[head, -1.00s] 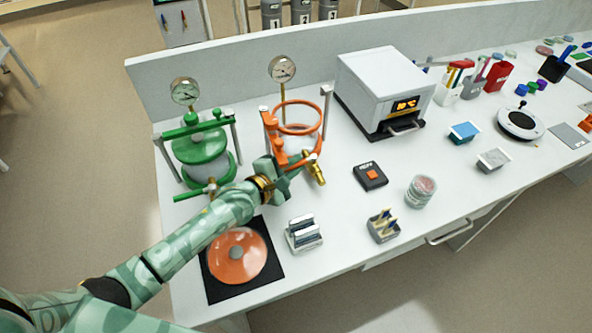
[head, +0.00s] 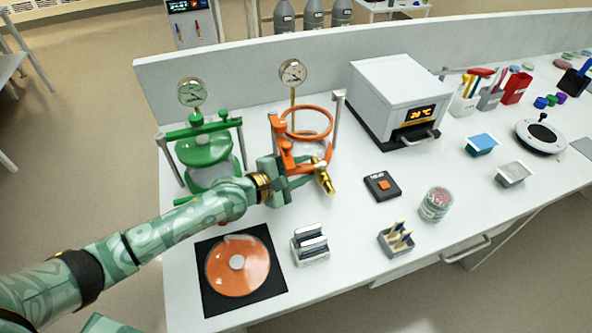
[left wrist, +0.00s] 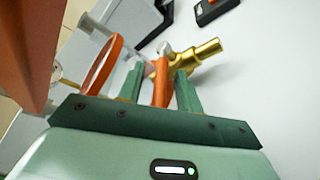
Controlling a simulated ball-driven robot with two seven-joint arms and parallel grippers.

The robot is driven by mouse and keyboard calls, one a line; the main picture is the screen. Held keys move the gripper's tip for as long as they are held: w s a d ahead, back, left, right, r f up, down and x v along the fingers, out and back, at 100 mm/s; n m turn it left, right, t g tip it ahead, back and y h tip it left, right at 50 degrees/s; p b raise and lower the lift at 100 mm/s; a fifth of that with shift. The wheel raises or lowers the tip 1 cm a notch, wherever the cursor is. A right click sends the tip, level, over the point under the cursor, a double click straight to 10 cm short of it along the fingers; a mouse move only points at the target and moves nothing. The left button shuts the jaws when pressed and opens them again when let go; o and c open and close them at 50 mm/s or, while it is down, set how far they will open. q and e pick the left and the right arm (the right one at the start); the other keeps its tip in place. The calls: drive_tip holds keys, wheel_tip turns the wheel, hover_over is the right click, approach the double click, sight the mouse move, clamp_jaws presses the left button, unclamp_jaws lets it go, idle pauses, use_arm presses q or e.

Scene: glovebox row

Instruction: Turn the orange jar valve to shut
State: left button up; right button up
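The orange jar stand (head: 281,146) is on the bench, with a raised orange ring and a clear jar. Its brass valve (head: 324,180) sticks out at the front; it also shows in the left wrist view (left wrist: 200,54). My left gripper (head: 290,178) is at the valve, hiding its handle in the head view. In the left wrist view, the orange valve handle (left wrist: 160,84) stands between the two green fingers, with small gaps showing beside it. The fingers look apart, around the handle and not clamped. My right gripper is in neither view.
The green jar stand (head: 205,150) is left of the orange one, close behind my forearm. An orange disc (head: 225,281) lies on a black mat in front. A slide rack (head: 311,246), black button box (head: 382,186) and white oven (head: 385,85) stand nearby. Bench around the button box is clear.

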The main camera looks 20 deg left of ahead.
use_arm(q)
drive_tip(key=p+v, duration=0.2)
drive_tip(key=v, duration=1.4)
drive_tip(key=shift+s, duration=0.15)
